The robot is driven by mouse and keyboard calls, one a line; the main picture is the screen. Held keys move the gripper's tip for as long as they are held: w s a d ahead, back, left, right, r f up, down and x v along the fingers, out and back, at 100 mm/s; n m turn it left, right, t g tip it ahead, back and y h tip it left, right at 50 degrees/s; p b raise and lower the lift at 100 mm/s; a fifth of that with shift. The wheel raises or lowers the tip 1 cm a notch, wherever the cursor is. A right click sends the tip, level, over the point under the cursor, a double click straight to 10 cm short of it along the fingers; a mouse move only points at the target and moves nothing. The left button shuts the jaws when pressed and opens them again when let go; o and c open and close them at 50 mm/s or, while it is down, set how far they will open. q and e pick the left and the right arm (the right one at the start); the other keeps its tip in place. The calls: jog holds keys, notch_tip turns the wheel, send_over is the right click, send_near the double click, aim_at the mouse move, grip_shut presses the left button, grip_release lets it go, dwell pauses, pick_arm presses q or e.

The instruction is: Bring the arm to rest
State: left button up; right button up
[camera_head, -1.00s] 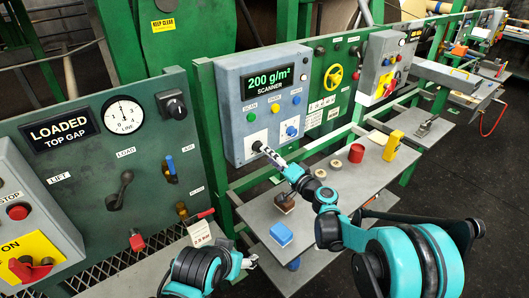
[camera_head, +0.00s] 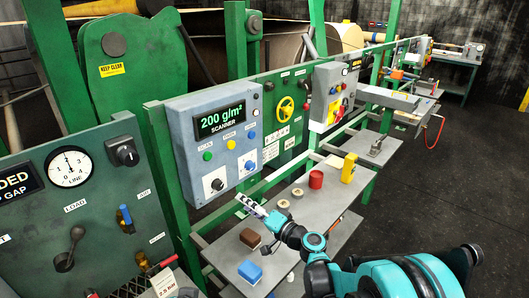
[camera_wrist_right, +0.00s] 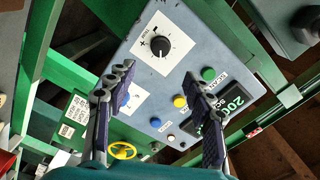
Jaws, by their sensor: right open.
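My right gripper (camera_head: 243,200) is open and empty, just below the scanner box (camera_head: 216,133) and above the grey shelf in the head view. Its two fingers stand apart in the right wrist view (camera_wrist_right: 157,82), with the box's dials and coloured buttons beyond them. A black dial on a white plate (camera_wrist_right: 160,45) shows clear of the fingertips, and a second dial is partly covered by the left finger. My right arm (camera_head: 330,262) reaches in from the lower right. My left gripper is not in view.
A blue block (camera_head: 250,271), a brown block (camera_head: 250,238), tan rings, a red cup (camera_head: 316,179) and a yellow object (camera_head: 348,168) stand on the shelf (camera_head: 315,208). A green panel with a lever (camera_head: 70,248) is at left. Dark floor is clear at right.

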jog(key=s+d+f+n+g+h, duration=0.1)
jog(key=s+d+h, duration=0.6)
jog(key=s+d, duration=0.7)
jog(key=s+d+f+n+g+h, duration=0.1)
jog(key=s+d+f+g+h, duration=0.2)
jog(key=s+d+h, duration=0.4)
jog(key=s+d+f, duration=0.1)
jog(key=s+d, duration=0.6)
jog(key=s, duration=0.1)
jog(key=shift+d+f, duration=0.3)
jog(key=shift+d, duration=0.05)
jog(key=shift+s, duration=0.1)
